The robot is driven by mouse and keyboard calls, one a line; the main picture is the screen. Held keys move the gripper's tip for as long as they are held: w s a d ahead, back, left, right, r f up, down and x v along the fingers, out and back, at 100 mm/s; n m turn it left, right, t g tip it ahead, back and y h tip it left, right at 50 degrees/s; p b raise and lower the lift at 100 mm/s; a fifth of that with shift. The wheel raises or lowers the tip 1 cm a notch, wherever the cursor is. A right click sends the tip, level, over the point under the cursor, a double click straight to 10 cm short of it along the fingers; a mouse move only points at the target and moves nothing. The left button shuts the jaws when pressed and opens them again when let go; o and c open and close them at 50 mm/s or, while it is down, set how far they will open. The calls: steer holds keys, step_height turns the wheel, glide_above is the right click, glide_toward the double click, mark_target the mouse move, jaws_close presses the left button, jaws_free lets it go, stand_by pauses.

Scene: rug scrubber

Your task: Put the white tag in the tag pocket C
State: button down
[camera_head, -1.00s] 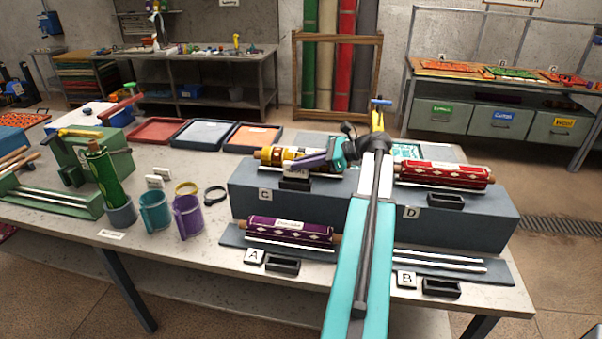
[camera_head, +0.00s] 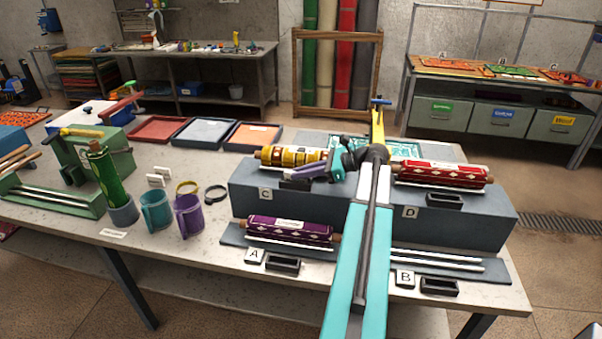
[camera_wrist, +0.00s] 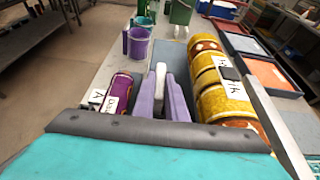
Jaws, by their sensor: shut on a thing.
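My gripper (camera_head: 291,174) has purple fingers and is shut on the white tag. In the wrist view a white edge of the tag (camera_wrist: 160,72) shows between the fingertips (camera_wrist: 160,80); the rest is hidden by the fingers. The tag pocket C (camera_head: 297,184) is a small black holder on the upper grey step, in front of the yellow patterned roll (camera_head: 290,156). The plate C (camera_head: 265,193) is on the step's front face. The fingertips are right at the pocket, just above or touching it; I cannot tell whether the tag is inside.
The yellow roll also lies close beside the fingers in the wrist view (camera_wrist: 217,85). A purple roll (camera_head: 289,229) lies on the lower rack by pocket A (camera_head: 283,264). A red roll (camera_head: 440,174) lies by pocket D (camera_head: 445,201). Cups (camera_head: 188,214) and small white tags (camera_head: 157,179) stand at left.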

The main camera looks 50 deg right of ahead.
steer(key=c, duration=1.8)
jaws_free()
steer(key=shift+o, duration=0.2)
steer(key=shift+r, duration=0.15)
steer(key=b+v, duration=0.3)
steer(key=v, duration=0.9)
steer(key=shift+b, duration=0.35)
steer(key=shift+r, duration=0.15)
